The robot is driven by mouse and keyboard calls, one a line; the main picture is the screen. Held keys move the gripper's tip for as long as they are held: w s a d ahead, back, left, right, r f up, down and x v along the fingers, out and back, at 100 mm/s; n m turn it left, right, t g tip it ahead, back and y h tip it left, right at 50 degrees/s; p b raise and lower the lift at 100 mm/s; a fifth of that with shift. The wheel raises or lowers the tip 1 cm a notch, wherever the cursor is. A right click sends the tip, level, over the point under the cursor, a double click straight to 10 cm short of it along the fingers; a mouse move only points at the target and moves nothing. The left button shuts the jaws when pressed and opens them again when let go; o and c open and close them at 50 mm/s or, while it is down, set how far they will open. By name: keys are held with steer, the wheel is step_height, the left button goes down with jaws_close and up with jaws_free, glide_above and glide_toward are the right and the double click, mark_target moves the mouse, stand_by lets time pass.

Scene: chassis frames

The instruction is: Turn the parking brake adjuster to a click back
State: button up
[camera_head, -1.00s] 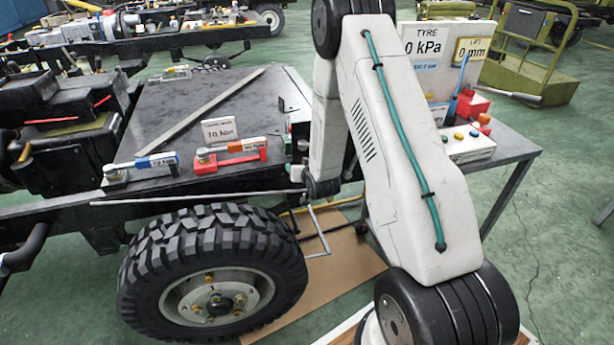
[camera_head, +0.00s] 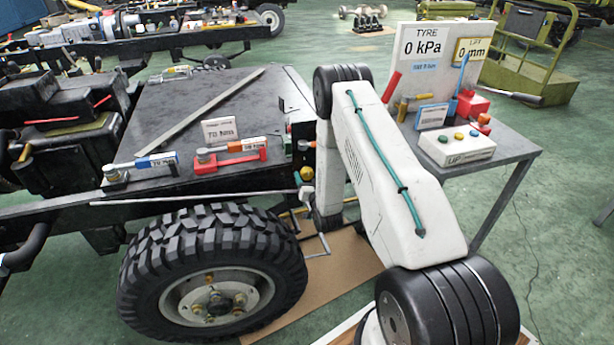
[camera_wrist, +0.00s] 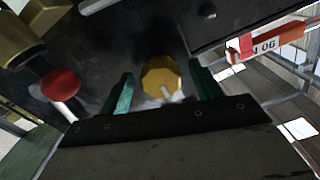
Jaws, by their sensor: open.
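In the wrist view a yellow many-sided knob (camera_wrist: 161,73) with a pale mark on its face lies between the fingers of my gripper (camera_wrist: 162,90). It looks like the adjuster, though no label on it is readable. The two green fingers stand apart on either side, and a dark gap shows beside the knob. I cannot tell how far the fingertips reach along it.
A red knob (camera_wrist: 61,84) sits left of the yellow one in the wrist view. A red-orange bar (camera_wrist: 265,48) is at upper right. In the head view the tyre (camera_head: 210,270) stands below the chassis, and a grey table (camera_head: 510,148) with a control box (camera_head: 457,150) is to the right.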

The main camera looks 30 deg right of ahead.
steer(key=shift+x, duration=0.8)
steer(key=c, duration=1)
steer(key=shift+n, duration=0.3)
steer(key=n, duration=0.5)
steer(key=shift+d, duration=0.1)
steer(key=n, duration=0.6)
